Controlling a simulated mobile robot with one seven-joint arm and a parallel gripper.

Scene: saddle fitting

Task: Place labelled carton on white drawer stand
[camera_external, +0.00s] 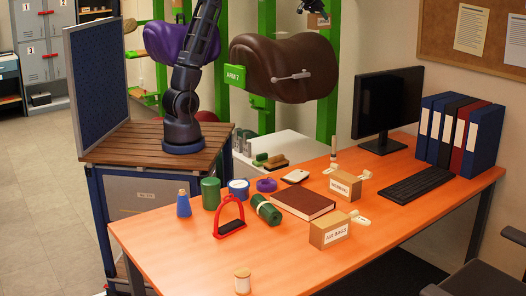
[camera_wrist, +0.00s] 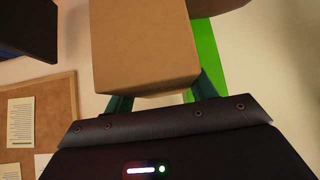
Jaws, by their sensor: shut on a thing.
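My gripper (camera_wrist: 163,95) is shut on a brown carton (camera_wrist: 145,45), with a dark finger at each side of it in the wrist view. In the external view my gripper (camera_external: 311,6) and the held carton (camera_external: 318,21) are at the top edge, high above the desk and partly cut off by the frame. The held carton's label cannot be read. A low white stand (camera_external: 313,148) with a pale top is behind the desk, partly hidden by it; its drawers are not visible. Two other labelled cartons stand on the desk, one at the back (camera_external: 345,187) and one nearer (camera_external: 328,231).
Brushes (camera_external: 272,161) and small bottles occupy part of the white top. A brown saddle (camera_external: 285,68) on a green rack hangs above it. The orange desk (camera_external: 190,260) holds a monitor (camera_external: 388,108), binders, a red stirrup (camera_external: 230,217) and a book (camera_external: 303,201).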

